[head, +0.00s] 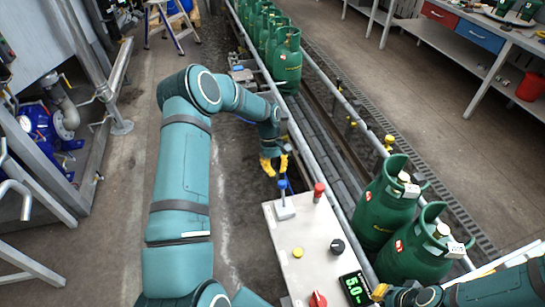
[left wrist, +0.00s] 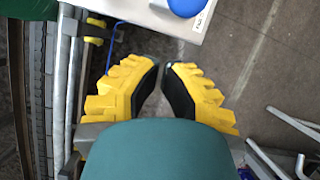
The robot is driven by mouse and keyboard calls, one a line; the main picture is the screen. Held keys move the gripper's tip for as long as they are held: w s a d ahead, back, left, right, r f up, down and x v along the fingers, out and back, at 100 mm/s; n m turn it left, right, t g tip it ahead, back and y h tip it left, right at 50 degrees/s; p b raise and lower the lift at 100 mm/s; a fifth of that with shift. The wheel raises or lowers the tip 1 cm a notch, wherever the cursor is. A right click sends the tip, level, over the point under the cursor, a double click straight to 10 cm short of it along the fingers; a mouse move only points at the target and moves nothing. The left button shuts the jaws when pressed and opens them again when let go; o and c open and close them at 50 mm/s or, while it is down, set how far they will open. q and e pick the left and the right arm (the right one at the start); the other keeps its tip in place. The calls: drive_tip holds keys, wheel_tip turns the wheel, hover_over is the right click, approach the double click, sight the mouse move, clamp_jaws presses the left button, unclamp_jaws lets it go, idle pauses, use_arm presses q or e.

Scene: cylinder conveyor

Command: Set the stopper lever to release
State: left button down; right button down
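The stopper lever (head: 283,186) has a blue knob on a short stem and stands on a light plate at the far left corner of the white control box (head: 285,240). Its blue knob (left wrist: 186,6) shows at the top edge of the left wrist view, partly cut off. My left gripper (head: 274,166), with yellow fingers, is just beyond the lever in the head view, apart from it. Its fingers are parted by a narrow gap and hold nothing. My right gripper (head: 379,292) is at the bottom right, mostly hidden, with only a yellow tip showing.
The box also carries a red-topped control (head: 319,189), yellow button (head: 298,252), black knob (head: 337,246), red knob (head: 318,299) and display reading 5.0 (head: 355,288). Green cylinders (head: 385,205) stand along the conveyor, with more (head: 287,62) farther back.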

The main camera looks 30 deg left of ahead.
sight(283, 195)
use_arm(q)
drive_tip(key=shift+s+d+r, duration=0.2)
drive_tip(key=shift+s+d, duration=0.15)
drive_tip(key=shift+d, duration=0.25)
drive_tip(key=shift+s+d+r, duration=0.15)
drive_tip(key=shift+s+d, duration=0.2)
drive_tip(key=shift+d, duration=0.25)
use_arm(e)
drive_tip(key=shift+r, duration=0.2)
drive_tip(key=shift+s+f, duration=0.1)
